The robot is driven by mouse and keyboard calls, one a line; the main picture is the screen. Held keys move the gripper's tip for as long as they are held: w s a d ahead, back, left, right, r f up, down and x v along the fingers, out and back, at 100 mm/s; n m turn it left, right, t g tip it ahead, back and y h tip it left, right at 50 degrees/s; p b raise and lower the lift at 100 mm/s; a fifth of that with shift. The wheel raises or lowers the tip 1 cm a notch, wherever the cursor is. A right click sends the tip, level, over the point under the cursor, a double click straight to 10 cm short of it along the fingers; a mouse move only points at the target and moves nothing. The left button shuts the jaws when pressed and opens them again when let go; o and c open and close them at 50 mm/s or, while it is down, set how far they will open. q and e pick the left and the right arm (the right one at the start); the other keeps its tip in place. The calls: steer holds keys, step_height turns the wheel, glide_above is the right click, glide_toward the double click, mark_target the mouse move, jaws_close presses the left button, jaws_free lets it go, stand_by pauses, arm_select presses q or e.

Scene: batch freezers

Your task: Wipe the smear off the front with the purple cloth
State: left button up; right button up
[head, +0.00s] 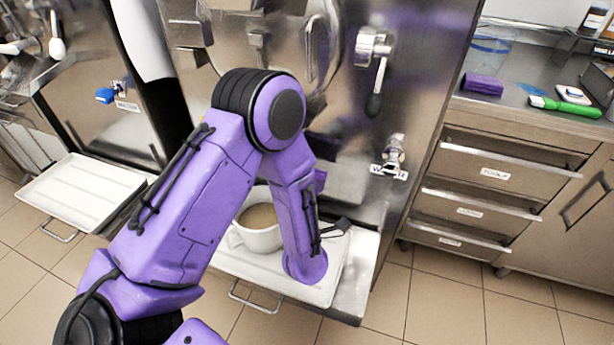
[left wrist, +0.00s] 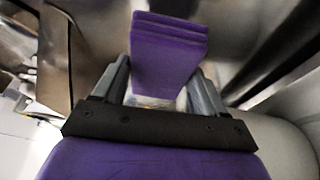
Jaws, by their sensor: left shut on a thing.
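My left arm covers the middle of the head view, and its gripper is mostly hidden there behind my own links. In the left wrist view my left gripper (left wrist: 160,92) is shut on a folded purple cloth (left wrist: 168,55), which sticks out beyond the fingers in stacked layers toward a blurred metal surface. I cannot tell whether the cloth touches it. The steel freezer front (head: 345,150) stands behind my arm in the head view. I cannot make out a smear on it; my arm hides part of the front. My right gripper is not in view.
A white container of tan liquid (head: 258,240) stands on a tray (head: 325,290) below the freezer front. A lever (head: 376,90) and a tap (head: 391,155) stick out. Another purple folded item (head: 482,84) and a green brush (head: 565,106) lie on the right counter.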

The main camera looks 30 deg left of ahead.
arm_select(q)
steer(key=shift+s+d, duration=0.1)
steer(key=shift+s, duration=0.3)
steer(key=shift+s+d, duration=0.2)
steer(key=shift+s, duration=0.55)
steer(key=shift+s+d, duration=0.15)
steer(key=shift+s, duration=0.6)
